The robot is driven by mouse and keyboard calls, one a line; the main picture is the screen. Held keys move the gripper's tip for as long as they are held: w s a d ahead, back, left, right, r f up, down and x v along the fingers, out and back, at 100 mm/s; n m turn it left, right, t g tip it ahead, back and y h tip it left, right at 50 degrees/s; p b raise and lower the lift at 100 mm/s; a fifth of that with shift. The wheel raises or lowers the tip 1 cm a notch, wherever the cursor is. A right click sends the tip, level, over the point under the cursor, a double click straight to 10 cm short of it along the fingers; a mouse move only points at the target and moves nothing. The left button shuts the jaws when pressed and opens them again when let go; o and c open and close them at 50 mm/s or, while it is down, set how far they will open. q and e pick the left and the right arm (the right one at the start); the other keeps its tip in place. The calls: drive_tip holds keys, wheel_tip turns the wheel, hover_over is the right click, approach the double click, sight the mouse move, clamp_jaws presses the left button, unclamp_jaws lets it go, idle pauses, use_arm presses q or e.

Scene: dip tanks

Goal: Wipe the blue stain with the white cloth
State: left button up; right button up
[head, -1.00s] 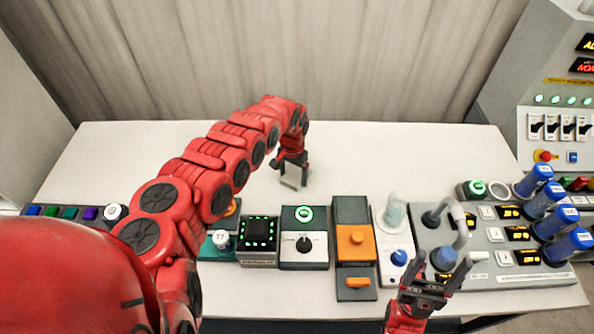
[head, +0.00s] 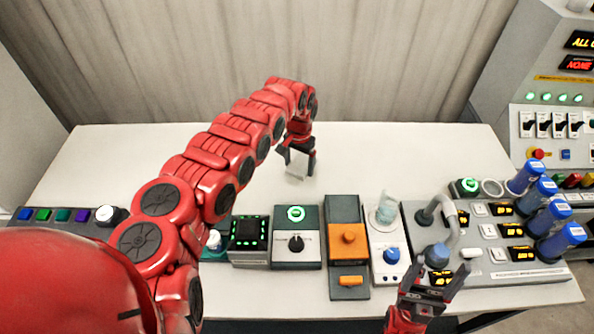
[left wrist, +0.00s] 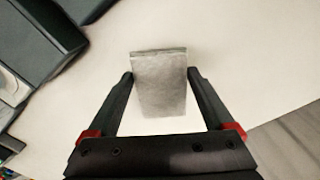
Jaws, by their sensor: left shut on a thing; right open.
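My left gripper (head: 298,158) is shut on the white cloth (head: 297,167) over the back part of the white table (head: 390,150). In the left wrist view, the cloth (left wrist: 160,88) shows as a pale grey-white block between the two fingers of the left gripper (left wrist: 160,77). I cannot tell whether it touches the tabletop. I see no blue stain in either view; my left arm hides part of the table. My right gripper (head: 437,275) is open and empty at the front right, over the edge of the grey panel.
A row of control boxes, with an orange-topped one (head: 347,240) and a black knob box (head: 296,245), stands along the front. A grey panel (head: 485,270) with blue-capped cylinders (head: 555,205) fills the right. The back right tabletop is clear.

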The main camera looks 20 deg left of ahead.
use_arm(q)
drive_tip(key=shift+w+r, duration=0.15)
drive_tip(key=shift+r, duration=1.2)
